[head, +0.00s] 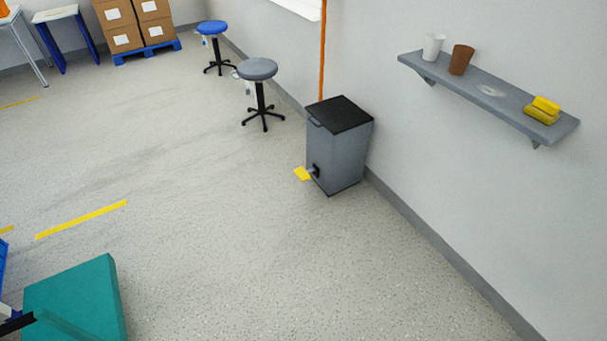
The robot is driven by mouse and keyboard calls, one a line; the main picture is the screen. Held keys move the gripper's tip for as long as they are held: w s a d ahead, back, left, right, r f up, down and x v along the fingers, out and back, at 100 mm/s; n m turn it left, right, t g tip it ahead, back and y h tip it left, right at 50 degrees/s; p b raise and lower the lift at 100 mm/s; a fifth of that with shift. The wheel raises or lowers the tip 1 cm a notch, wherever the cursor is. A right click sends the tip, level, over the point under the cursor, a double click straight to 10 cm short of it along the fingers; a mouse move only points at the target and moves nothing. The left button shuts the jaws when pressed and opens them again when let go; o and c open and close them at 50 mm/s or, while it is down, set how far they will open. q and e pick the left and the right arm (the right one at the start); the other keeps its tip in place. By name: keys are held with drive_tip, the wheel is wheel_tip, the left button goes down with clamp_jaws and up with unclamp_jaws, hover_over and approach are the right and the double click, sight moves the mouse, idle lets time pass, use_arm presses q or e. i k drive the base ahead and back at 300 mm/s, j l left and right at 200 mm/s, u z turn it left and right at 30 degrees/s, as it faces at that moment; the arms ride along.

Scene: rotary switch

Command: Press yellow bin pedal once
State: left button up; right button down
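A grey pedal bin (334,158) with a flat black lid (341,114) stands on the floor against the right wall. Its lid is closed. A small yellow pedal (302,174) sticks out low from the bin's left-facing side, just above the floor. It is joined to the bin by a dark bracket. Nothing touches the pedal.
A grey shelf (490,92) on the right wall holds two cups and yellow sponge-like blocks. A grey stool (258,71) and a blue stool (212,28) stand behind the bin. A teal block (85,295) is at bottom left. Floor before the bin is clear.

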sight(302, 175)
drive_tip(key=i+j+u, duration=0.1)
drive_tip(key=i+j, duration=0.15)
drive_tip(key=i, duration=0.7)
drive_tip(key=i+j+u, duration=0.1)
drive_tip(key=i, duration=0.85)
drive_tip(key=i+j+u, duration=0.1)
drive_tip(key=i, duration=0.9)
drive_tip(key=j, duration=0.1)
